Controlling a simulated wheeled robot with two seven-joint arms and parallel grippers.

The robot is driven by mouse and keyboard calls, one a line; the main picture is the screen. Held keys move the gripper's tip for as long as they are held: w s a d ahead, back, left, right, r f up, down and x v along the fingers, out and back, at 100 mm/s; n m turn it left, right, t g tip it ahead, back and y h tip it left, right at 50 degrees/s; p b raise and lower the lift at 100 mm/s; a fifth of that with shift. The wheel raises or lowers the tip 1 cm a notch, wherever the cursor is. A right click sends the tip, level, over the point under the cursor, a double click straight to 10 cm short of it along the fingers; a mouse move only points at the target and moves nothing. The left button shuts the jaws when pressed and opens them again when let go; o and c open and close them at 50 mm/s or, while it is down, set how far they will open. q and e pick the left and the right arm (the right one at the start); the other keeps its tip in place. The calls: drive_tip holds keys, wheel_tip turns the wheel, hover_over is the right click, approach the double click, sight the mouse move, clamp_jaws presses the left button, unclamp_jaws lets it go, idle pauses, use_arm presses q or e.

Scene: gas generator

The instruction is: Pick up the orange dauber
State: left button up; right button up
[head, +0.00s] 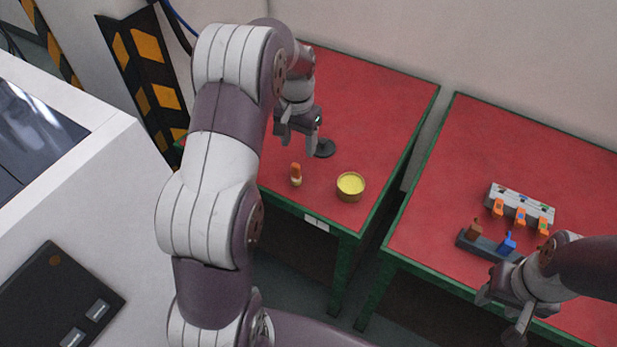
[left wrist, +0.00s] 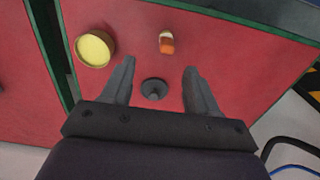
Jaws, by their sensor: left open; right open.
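The orange dauber (head: 296,174) stands on the left red table near its front edge, with an orange top and a pale lower part. It also shows in the left wrist view (left wrist: 167,43), beyond my fingertips and between their lines. My left gripper (head: 298,141) is open and empty above the table, behind the dauber in the head view and apart from it. In the left wrist view its two fingers (left wrist: 160,75) are spread wide. My right gripper (head: 502,312) is open and empty at the front edge of the right table.
A yellow-filled round container (head: 351,186) stands right of the dauber. A dark round object with a knob (left wrist: 154,89) lies near my left fingers. The right table (head: 440,200) holds a grey rack (head: 521,204) with orange-topped items and a dark holder (head: 487,246). A gap separates the tables.

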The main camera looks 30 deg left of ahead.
sight(296, 165)
use_arm(q)
drive_tip(key=f, duration=0.4)
drive_tip(key=a+f+p, duration=0.1)
drive_tip(key=f, duration=0.7)
drive_tip(key=shift+w+a+f+p, duration=0.15)
drive_tip(key=shift+w+f+p, duration=0.1)
drive_tip(key=shift+f+p, duration=0.05)
clamp_jaws()
